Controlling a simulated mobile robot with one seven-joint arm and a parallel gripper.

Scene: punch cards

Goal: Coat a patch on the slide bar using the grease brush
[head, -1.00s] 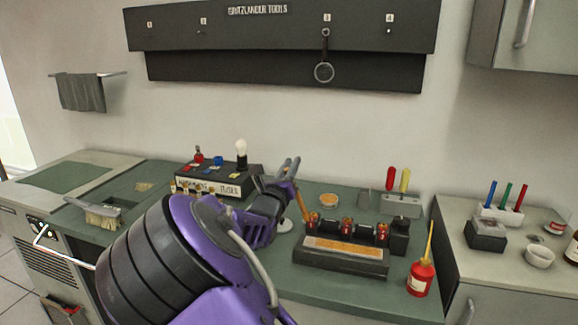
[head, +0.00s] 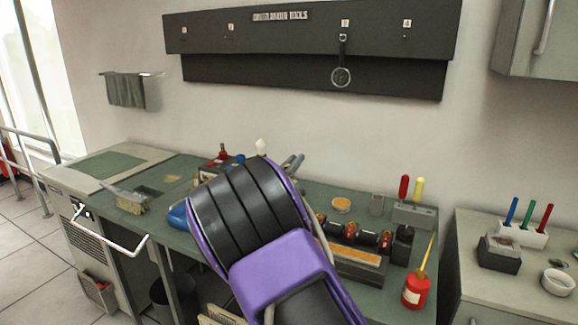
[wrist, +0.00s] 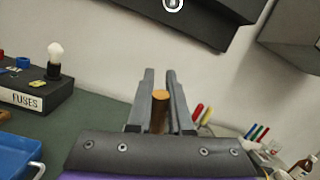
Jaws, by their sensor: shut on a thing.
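My gripper (wrist: 160,84) is shut on a brown, round-ended stick (wrist: 159,110) in the wrist view, which looks like the wooden handle of the grease brush. Its bristles are not visible. In the head view only the grey fingertips (head: 293,161) show, above the workbench behind my arm; the held stick is hidden there. I cannot tell which part, if any, is the slide bar.
A red oil bottle (head: 416,288) stands at the bench's right front. A round orange-topped dish (head: 341,204) lies behind the device. A bristle brush (head: 130,203) lies at left. A fuse box (wrist: 38,95) with a bulb and a blue tray (wrist: 14,158) are left of my gripper.

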